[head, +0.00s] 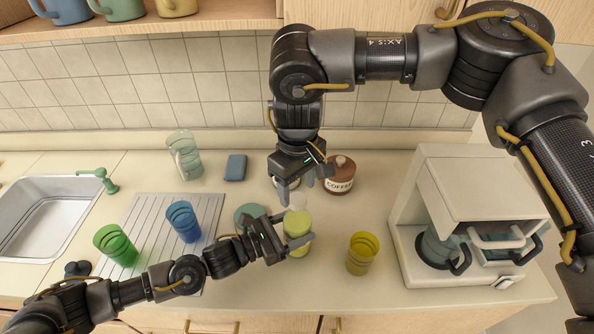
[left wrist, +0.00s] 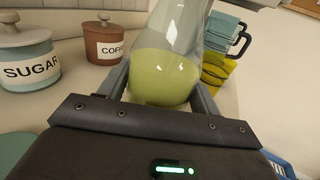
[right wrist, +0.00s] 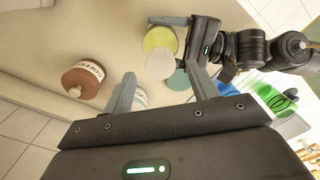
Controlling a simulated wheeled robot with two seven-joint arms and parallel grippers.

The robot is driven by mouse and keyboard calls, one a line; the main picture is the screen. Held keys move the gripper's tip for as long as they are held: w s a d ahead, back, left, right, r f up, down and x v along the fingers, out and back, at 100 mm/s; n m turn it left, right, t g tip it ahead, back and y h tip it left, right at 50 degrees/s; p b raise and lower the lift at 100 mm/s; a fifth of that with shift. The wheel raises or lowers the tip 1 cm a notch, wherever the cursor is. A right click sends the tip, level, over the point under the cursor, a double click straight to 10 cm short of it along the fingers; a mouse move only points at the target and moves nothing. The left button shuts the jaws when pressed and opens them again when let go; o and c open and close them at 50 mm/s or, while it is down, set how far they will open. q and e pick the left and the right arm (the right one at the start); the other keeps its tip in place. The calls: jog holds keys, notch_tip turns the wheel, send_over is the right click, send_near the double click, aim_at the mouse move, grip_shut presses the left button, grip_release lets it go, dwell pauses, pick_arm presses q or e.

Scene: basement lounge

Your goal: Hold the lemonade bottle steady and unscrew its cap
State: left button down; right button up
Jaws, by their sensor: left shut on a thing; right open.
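The lemonade bottle (head: 297,240), clear with yellow-green liquid, stands on the counter; its lower body fills the middle of the left wrist view (left wrist: 163,80). My left gripper (head: 293,244) is shut around the body, one finger on each side. The pale, round cap (head: 297,203) is on top of the bottle; the right wrist view shows it from above (right wrist: 160,65), but it is out of the left wrist view. My right gripper (head: 305,192) is open and empty above the bottle. In its wrist view the cap shows between the fingertips, apparently beyond them, not touched.
The coffee jar (head: 339,177) and the sugar jar (left wrist: 28,58) stand behind the bottle. A yellow cup (head: 362,254) and a coffee machine (head: 440,182) are to the right. A teal disc (head: 249,213), blue cup (head: 183,222) and green cup (head: 116,245) are to the left.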

aim_at(297, 201)
pick_arm(q)
jog(key=shift+f, duration=0.1)
pick_arm(e)
jog(key=shift+f, duration=1.45)
jog(key=shift+c, duration=0.2)
jog(key=c, duration=1)
